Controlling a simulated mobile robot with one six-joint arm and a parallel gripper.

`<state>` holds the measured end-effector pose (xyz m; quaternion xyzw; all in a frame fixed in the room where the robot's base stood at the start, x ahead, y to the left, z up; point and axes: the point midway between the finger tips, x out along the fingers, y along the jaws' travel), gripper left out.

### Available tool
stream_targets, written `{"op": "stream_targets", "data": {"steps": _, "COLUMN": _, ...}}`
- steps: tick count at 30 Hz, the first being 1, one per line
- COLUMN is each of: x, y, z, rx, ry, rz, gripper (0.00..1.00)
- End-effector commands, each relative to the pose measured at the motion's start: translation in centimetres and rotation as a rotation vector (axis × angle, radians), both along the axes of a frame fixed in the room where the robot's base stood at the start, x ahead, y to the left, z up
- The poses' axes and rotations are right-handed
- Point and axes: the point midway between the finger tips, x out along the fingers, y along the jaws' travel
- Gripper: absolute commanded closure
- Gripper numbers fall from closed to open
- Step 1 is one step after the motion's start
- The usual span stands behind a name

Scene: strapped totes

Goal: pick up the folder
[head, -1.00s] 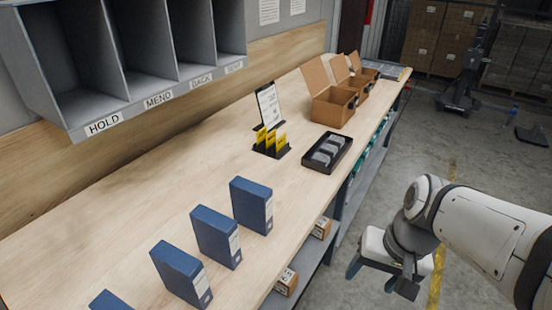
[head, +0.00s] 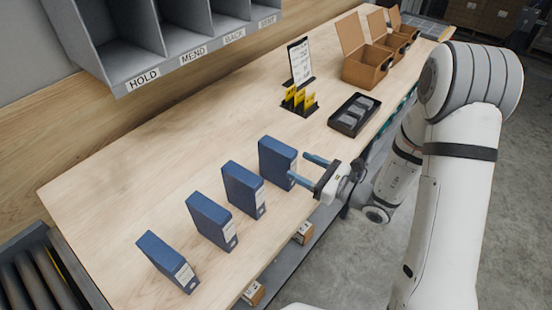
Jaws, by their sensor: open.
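Several blue folders stand upright in a spaced row along the front part of the wooden bench. The one farthest from me, the far folder (head: 277,159), is at the upper right of the row. The others are a second folder (head: 241,187), a third folder (head: 208,218) and the nearest folder (head: 164,258). My gripper (head: 298,165) is open and empty, reaching in over the bench's front edge. Its two blue fingers point at the labelled spine side of the far folder, with the tips close to it. I cannot tell whether they touch or overlap it.
Beyond the folders are a black stand with yellow cards (head: 298,100), a black tray (head: 354,115) and open cardboard boxes (head: 368,66). A grey pigeonhole shelf (head: 160,60) overhangs the back. The bench top (head: 130,190) behind the folders is clear.

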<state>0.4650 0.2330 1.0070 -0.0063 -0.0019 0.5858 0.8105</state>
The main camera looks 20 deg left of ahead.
Motion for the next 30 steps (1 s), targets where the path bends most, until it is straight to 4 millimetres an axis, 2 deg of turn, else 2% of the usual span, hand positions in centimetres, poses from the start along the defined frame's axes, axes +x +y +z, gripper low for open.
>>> {"op": "stream_targets", "data": {"steps": 5, "x": 0.9, "y": 0.9, "z": -0.2, "rx": 0.009, "ry": 0.013, "rz": -0.025, "gripper": 0.38}}
{"op": "stream_targets", "data": {"steps": 19, "x": 3.4, "y": 6.4, "z": -0.6, "rx": 0.008, "ry": 0.011, "rz": -0.025, "gripper": 0.38}}
{"op": "stream_targets", "data": {"steps": 28, "x": 3.6, "y": 7.0, "z": -0.8, "rx": 0.008, "ry": 0.011, "rz": -0.028, "gripper": 0.38}}
{"op": "stream_targets", "data": {"steps": 30, "x": 3.6, "y": 7.0, "z": -0.8, "rx": 0.008, "ry": 0.011, "rz": -0.028, "gripper": 0.42}}
